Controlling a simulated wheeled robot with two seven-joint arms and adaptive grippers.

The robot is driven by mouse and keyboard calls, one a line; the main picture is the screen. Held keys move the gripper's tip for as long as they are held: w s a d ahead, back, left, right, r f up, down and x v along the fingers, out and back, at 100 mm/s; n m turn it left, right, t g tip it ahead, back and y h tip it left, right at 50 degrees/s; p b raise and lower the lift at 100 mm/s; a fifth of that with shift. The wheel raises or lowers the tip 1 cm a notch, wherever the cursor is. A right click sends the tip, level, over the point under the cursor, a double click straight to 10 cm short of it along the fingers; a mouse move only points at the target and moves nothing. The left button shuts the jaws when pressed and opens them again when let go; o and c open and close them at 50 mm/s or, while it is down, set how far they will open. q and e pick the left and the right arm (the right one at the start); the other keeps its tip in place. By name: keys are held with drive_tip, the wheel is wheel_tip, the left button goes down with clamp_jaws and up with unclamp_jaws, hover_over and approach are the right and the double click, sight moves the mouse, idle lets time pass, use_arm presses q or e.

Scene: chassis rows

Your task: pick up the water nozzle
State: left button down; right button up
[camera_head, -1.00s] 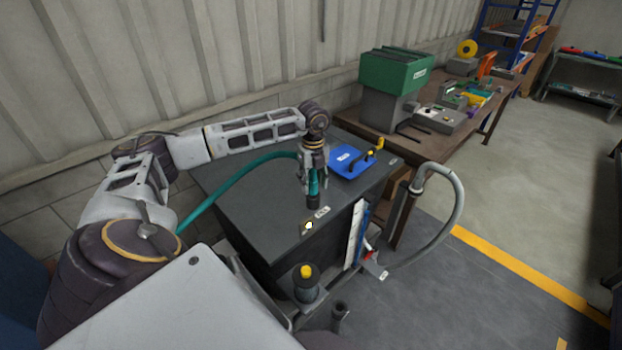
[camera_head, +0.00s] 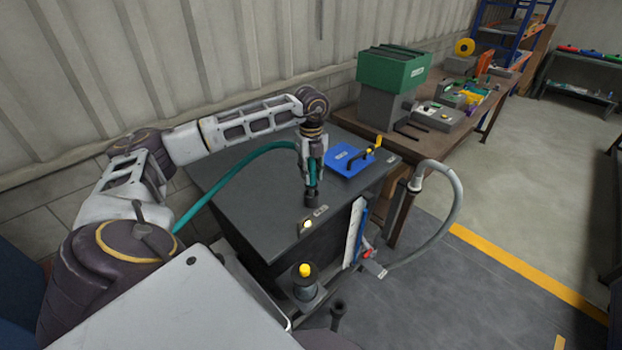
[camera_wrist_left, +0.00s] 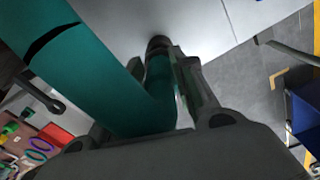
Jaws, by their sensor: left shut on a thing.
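The water nozzle (camera_head: 312,197) is a teal tube with a dark tip, at the end of a teal hose (camera_head: 235,178). My left gripper (camera_head: 313,174) points down over the dark top of the cabinet (camera_head: 250,200) and is shut on the nozzle. The nozzle hangs roughly upright, tip down, near the front corner of the top; I cannot tell the gap below the tip. In the left wrist view the nozzle (camera_wrist_left: 159,75) runs between the fingers, and the hose (camera_wrist_left: 85,70) bends away to the upper left. My right gripper is not in view.
A blue plate (camera_head: 348,160) with a yellow-tipped handle lies just right of the gripper. A grey bent pipe (camera_head: 458,195) stands off the cabinet's right side. A yellow-topped post (camera_head: 304,271) is in front. A workbench with a green machine (camera_head: 393,70) stands behind, and the wall is close.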

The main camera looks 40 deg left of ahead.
use_arm(q)
drive_tip(key=shift+r+b, duration=0.45)
drive_tip(key=shift+r, duration=3.05)
drive_tip(key=shift+d+f, duration=0.1)
